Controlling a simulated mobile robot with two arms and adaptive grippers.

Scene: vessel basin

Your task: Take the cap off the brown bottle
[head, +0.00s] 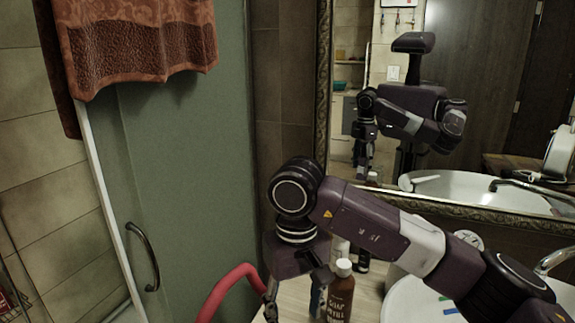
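The brown bottle (339,302) stands upright on the counter at the bottom of the head view, with white lettering on its side. Its pale cap (343,267) is on its top. My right arm comes in from the right and bends down behind the bottle's upper left. My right gripper (295,297) points down just left of the bottle, its fingers apart. I see nothing held between them, though the tips are near the picture's lower edge. It does not appear to touch the cap. My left gripper is not in view.
A white container (340,248) and a dark one (363,262) stand behind the bottle. A red curved tube (228,284) rises left of my gripper. The washbasin (400,301) is at right, with small blue and green items. A framed mirror (480,100) is behind; a green door (185,190) is at left.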

